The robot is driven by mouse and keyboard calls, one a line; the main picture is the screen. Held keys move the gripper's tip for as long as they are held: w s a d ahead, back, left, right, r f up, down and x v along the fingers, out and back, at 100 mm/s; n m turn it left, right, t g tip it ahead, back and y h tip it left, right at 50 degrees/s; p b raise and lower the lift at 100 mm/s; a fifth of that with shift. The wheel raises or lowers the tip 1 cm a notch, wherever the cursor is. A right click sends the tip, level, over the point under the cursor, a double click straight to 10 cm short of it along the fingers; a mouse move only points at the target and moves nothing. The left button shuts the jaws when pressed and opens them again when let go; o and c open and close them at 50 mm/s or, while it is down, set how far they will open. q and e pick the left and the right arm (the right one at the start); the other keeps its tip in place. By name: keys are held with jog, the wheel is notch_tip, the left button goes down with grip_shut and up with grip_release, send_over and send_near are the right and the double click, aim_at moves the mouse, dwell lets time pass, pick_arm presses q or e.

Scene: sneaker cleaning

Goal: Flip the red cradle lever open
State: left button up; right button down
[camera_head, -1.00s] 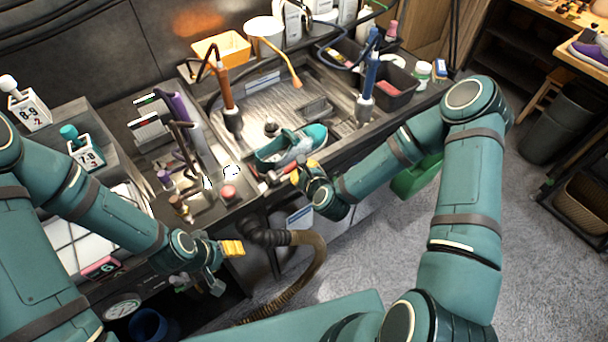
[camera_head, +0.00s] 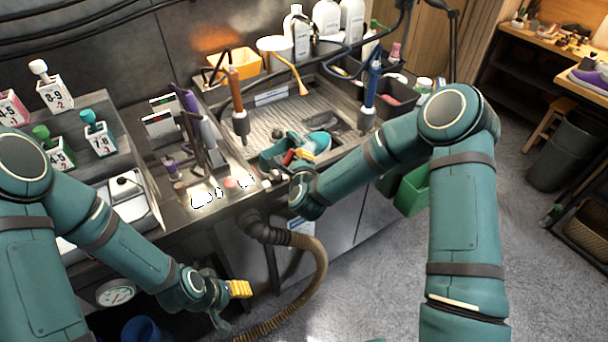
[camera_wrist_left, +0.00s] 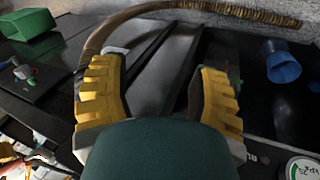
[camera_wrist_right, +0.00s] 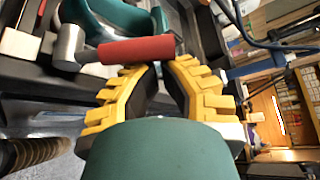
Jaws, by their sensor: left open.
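The red lever handle (camera_wrist_right: 138,50) shows large in the right wrist view, on a grey metal arm (camera_wrist_right: 68,48). In the head view the red lever (camera_head: 288,157) is at the front of the sink, beside the teal sneaker (camera_head: 318,144). My right gripper (camera_wrist_right: 158,70) has its yellow fingertips drawn together right at the handle, which lies across in front of them. I cannot tell whether they touch it. My left gripper (camera_wrist_left: 160,90) is open and empty, low in front of the bench; it also shows in the head view (camera_head: 238,289).
An orange brush tool (camera_head: 239,105) and a blue one (camera_head: 371,88) stand at the sink. A ribbed hose (camera_head: 318,265) hangs near my left gripper.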

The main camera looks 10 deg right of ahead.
aim_at(287, 158)
jog(key=a+n+t+b, duration=0.1)
jog(key=b, duration=0.1)
jog(key=a+r+n+h+b, duration=0.1)
jog(key=b, duration=0.2)
jog(key=n+t+b, duration=0.1)
jog(key=n+b, duration=0.1)
jog(key=shift+s+a+r+t+b, duration=0.3)
jog(key=shift+s+a+r+b, duration=0.1)
pick_arm(q)
notch_tip(287, 158, down, 11)
jog(key=s+b, duration=0.1)
jog(key=b, duration=0.1)
jog(key=shift+s+d+r+g, duration=0.15)
jog(key=shift+s+d+g, duration=0.05)
jog(key=shift+g, duration=0.1)
pick_arm(e)
jog(key=shift+s+a+r+n+h, duration=0.15)
jog(key=shift+a+r+n+h, duration=0.25)
jog(key=shift+n, duration=0.3)
jog(key=shift+t, duration=0.3)
